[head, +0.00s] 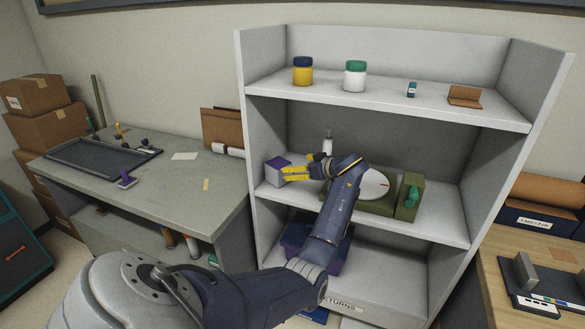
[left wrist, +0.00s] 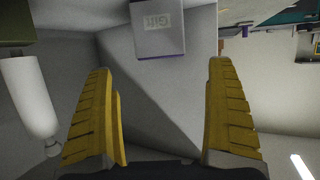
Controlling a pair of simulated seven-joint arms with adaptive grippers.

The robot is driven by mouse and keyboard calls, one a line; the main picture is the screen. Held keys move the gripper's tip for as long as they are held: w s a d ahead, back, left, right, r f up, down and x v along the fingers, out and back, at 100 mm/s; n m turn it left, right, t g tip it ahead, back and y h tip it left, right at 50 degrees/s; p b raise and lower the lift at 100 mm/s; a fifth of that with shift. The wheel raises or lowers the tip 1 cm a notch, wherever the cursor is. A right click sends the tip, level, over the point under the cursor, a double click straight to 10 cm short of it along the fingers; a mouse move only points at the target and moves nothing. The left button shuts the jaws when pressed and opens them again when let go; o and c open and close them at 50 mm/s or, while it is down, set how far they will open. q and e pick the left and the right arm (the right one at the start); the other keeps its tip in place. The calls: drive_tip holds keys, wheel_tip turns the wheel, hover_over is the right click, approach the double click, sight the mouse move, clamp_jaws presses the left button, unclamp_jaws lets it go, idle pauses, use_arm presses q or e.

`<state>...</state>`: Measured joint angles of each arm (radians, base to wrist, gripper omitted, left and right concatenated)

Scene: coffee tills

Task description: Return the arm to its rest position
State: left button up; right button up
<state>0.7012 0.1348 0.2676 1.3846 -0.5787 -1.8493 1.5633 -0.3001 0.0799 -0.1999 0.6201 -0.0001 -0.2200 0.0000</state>
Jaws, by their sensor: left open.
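My left arm reaches from the bottom of the head view to the middle shelf of the grey shelving unit (head: 455,228). My left gripper (head: 296,168) has yellow fingers, which stand wide apart in the left wrist view (left wrist: 160,68) with nothing between them. A small pale box with a purple top (head: 277,173) stands at the left end of that shelf, close to the fingertips. In the left wrist view the box (left wrist: 158,38), marked "Gift", lies just beyond the tips and looks upside down. My right gripper is in neither view.
On the middle shelf, a white bottle (head: 328,145) stands behind my gripper, and a round white dial (head: 374,184) and a green block (head: 409,199) stand right of it. A grey desk (head: 190,186) stands left and a wooden one right.

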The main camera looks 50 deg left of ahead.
use_arm(q)
drive_tip(key=shift+d+r, duration=0.15)
drive_tip(key=shift+d, duration=0.1)
idle(0.3)
